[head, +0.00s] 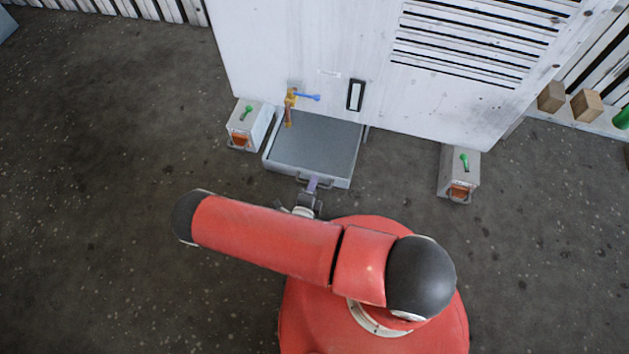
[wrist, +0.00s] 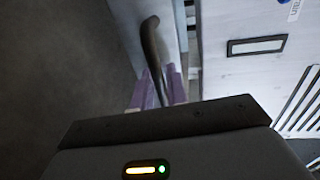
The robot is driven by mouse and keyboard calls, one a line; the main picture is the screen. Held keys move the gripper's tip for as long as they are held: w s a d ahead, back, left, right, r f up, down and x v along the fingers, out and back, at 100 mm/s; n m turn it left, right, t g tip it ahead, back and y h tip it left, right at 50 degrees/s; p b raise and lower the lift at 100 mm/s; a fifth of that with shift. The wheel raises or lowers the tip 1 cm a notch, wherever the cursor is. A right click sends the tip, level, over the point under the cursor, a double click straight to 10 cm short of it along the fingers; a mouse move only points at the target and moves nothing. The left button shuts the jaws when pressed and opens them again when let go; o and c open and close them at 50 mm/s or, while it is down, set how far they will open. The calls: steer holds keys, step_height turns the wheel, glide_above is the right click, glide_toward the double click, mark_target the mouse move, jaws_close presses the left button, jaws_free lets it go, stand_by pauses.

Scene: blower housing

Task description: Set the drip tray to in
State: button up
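The drip tray (head: 315,145) is a flat grey tray low at the foot of the white housing. It sticks out well in front of the panel, beneath a brass tap with a blue lever (head: 292,100). A dark bar handle (wrist: 152,45) is on its front edge. My gripper (head: 312,184) is at that handle. In the wrist view its purple fingers (wrist: 160,92) sit close on both sides of the bar and look shut on it. The fingertips' exact contact is partly hidden by the gripper body.
Grey boxes with green levers stand left (head: 250,124) and right (head: 459,174) of the tray; the left one is close beside it. The white housing panel (head: 300,50) rises behind, with a dark-framed slot (head: 356,95). The floor (head: 110,150) at left is clear.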

mark_target(326, 146)
jaws_close()
steer(key=r+x, duration=0.1)
steer(key=x, duration=0.4)
steer(key=r+x, duration=0.1)
steer(key=x, duration=0.4)
steer(key=r+b+x, duration=0.1)
steer(key=x, duration=0.4)
steer(key=shift+w+d+f, duration=0.1)
steer(key=shift+w+d, duration=0.2)
steer(key=shift+w, duration=0.35)
steer(key=shift+w+d, duration=0.15)
steer(key=shift+w, duration=0.5)
jaws_free()
steer(key=p+v, duration=0.1)
steer(key=v, duration=0.7)
